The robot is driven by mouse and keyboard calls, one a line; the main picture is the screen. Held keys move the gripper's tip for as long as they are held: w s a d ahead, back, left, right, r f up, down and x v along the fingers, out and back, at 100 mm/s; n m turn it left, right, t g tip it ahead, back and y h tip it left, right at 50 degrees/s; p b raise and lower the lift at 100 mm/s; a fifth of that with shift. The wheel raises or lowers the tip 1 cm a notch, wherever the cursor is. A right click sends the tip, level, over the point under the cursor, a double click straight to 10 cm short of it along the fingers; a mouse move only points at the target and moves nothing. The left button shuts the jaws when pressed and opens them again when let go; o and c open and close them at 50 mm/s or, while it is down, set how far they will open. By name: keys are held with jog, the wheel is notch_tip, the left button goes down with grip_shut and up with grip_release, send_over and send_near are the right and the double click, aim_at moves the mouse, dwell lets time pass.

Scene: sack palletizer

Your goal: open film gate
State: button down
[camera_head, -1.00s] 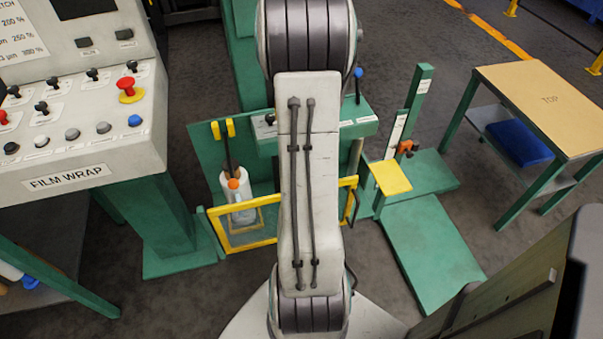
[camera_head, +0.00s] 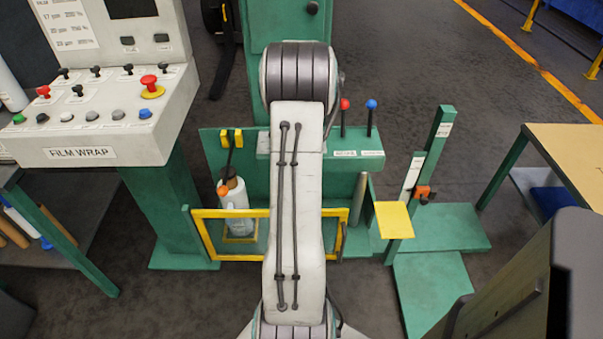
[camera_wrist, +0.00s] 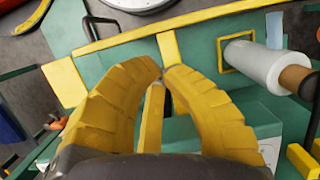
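The film gate (camera_head: 205,237) has a yellow frame and a clear panel. It stands across the front of the green film station in the head view, and my arm hides part of its right side. Its yellow top rail also crosses the upper part of the wrist view (camera_wrist: 125,40). My gripper (camera_wrist: 163,74) has two ridged yellow fingers, with tips together close to the yellow frame. I cannot tell whether anything is between the tips. The head view does not show the gripper clearly. A white film roll (camera_head: 234,194) stands behind the gate; it also shows in the wrist view (camera_wrist: 255,66).
The FILM WRAP console (camera_head: 80,153) stands at left. Red and blue knobbed levers (camera_head: 371,105) rise from the green station. A yellow plate (camera_head: 394,220) and green platform (camera_head: 430,290) lie to the right. A wood-topped table (camera_head: 570,150) is at far right.

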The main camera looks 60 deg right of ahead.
jog(key=shift+b+x, duration=0.3)
jog(key=shift+x, duration=2.7)
jog(key=shift+s, duration=0.1)
